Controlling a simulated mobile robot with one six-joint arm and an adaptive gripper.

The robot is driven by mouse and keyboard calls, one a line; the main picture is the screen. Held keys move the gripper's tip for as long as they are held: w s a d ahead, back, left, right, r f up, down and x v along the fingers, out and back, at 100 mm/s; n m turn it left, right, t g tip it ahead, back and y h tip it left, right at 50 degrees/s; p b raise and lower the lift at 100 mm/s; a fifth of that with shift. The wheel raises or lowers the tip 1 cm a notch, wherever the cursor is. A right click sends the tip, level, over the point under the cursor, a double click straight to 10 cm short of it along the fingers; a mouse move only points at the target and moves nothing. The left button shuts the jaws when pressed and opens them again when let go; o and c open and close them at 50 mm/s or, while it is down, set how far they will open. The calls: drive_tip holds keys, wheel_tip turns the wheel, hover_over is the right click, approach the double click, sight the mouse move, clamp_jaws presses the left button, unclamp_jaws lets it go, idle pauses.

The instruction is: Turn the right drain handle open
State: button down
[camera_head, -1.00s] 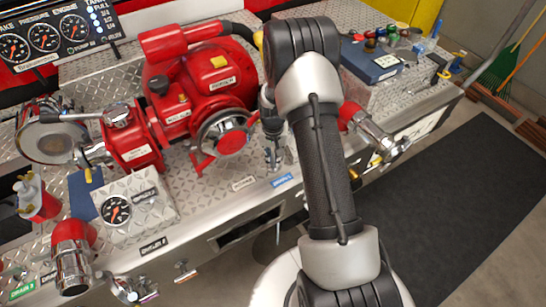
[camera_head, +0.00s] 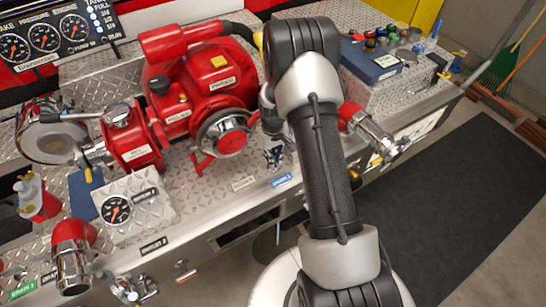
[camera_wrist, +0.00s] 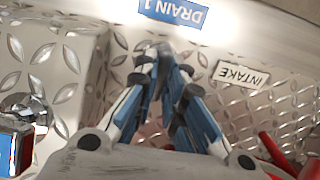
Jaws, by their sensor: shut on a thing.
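The blue DRAIN 1 label (camera_head: 281,180) is on the front part of the diamond-plate deck and also shows at the top of the wrist view (camera_wrist: 173,12). My gripper (camera_head: 274,160) points down at the deck just behind this label. In the wrist view, its blue-and-grey fingers (camera_wrist: 163,52) are closed together at the tips, beside the label. It is shut on the right drain handle, which the fingers hide almost wholly, so its angle cannot be told.
The INTAKE label (camera_wrist: 240,74) lies beside my fingers. The red pump (camera_head: 205,85) stands behind and left. A gauge box (camera_head: 135,205) is farther left. A red-and-chrome outlet (camera_head: 365,130) is to the right, past my arm. The dark floor mat (camera_head: 450,190) is clear.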

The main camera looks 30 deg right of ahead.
idle(0.3)
drive_tip(key=c, duration=1.7)
unclamp_jaws()
wheel_tip(320, 180, up, 12)
drive_tip(key=shift+r, duration=0.1)
